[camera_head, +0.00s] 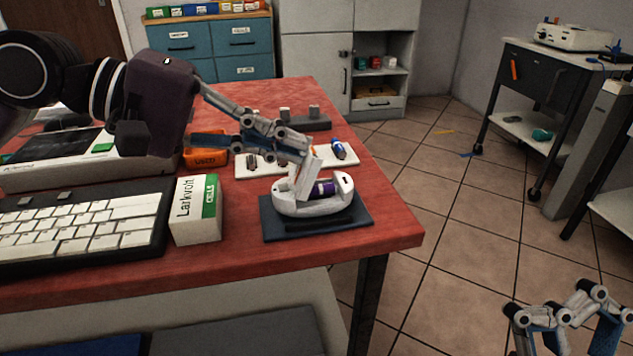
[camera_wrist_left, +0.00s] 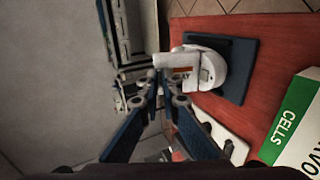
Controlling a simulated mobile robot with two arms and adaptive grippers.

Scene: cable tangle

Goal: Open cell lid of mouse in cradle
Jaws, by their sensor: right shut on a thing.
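The white mouse (camera_head: 315,206) sits in its cradle on a dark pad (camera_head: 359,219) near the table's right edge. Its cell lid (camera_head: 308,178) stands raised and tilted, and a purple cell (camera_head: 325,188) shows in the bay. My left gripper (camera_head: 308,150) is at the top of the lid, its fingers close to or touching it. In the left wrist view the fingertips (camera_wrist_left: 165,80) are a little apart at the white lid (camera_wrist_left: 178,62); whether they grip it is unclear. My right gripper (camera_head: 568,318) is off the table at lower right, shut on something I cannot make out.
A Larkvolt cells box (camera_head: 196,208) and a keyboard (camera_head: 80,226) stand left of the pad. Behind are a white tray (camera_head: 248,172) with small parts and an orange box (camera_head: 206,158). The floor right of the table is mostly clear; a dark cart (camera_head: 545,90) stands beyond.

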